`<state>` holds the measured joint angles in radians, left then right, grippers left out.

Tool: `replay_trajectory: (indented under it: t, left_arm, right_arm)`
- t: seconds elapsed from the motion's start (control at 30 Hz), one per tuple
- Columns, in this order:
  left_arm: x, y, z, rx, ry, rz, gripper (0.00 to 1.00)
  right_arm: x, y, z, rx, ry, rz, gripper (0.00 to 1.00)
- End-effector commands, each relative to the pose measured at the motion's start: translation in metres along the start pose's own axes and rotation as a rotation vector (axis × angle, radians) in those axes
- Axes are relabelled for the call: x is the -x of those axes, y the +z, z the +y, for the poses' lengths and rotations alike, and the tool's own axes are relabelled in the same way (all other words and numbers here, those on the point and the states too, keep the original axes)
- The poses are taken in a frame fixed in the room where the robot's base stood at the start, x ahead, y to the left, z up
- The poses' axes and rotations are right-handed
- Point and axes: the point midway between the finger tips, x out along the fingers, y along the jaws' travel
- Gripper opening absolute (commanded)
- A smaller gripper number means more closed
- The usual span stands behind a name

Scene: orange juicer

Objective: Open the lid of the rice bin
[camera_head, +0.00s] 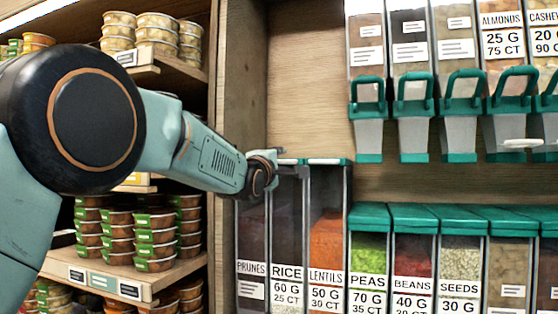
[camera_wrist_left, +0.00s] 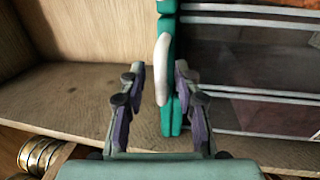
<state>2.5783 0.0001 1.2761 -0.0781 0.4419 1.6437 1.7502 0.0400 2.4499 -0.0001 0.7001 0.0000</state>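The rice bin (camera_head: 287,235) is a clear, dark-looking bin labelled RICE in the lower row, between the prunes and lentils bins. My left gripper (camera_head: 290,168) is at its top front, and the wrist and fingers cover much of the lid there. In the left wrist view a teal lid edge (camera_wrist_left: 171,115) with a curved white handle (camera_wrist_left: 162,68) lies between the two spread fingers of my left gripper (camera_wrist_left: 160,110). The fingers show gaps on both sides, so the gripper is open. I cannot tell whether the lid is raised. My right gripper is out of view.
The prunes bin (camera_head: 251,225) and lentils bin (camera_head: 326,235) stand close on either side. Teal-handled dispensers (camera_head: 413,90) hang above to the right. A wooden panel (camera_head: 240,80) and shelves of stacked tubs (camera_head: 155,235) are to the left.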

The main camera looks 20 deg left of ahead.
Motion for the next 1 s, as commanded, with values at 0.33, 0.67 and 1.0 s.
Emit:
replay_trajectory:
  t: [0.33, 0.67, 1.0]
  left_arm:
    - [0.0002, 0.0002, -0.0006, -0.001, 0.000, 0.000, 0.15]
    - [0.0003, -0.0001, -0.0008, 0.000, 0.000, 0.000, 0.00]
    - [0.0003, -0.0001, -0.0005, 0.000, 0.000, 0.000, 0.00]
  right_arm:
    - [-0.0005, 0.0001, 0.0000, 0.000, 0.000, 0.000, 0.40]
    - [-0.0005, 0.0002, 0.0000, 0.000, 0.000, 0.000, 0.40]
    - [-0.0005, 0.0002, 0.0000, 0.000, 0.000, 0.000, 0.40]
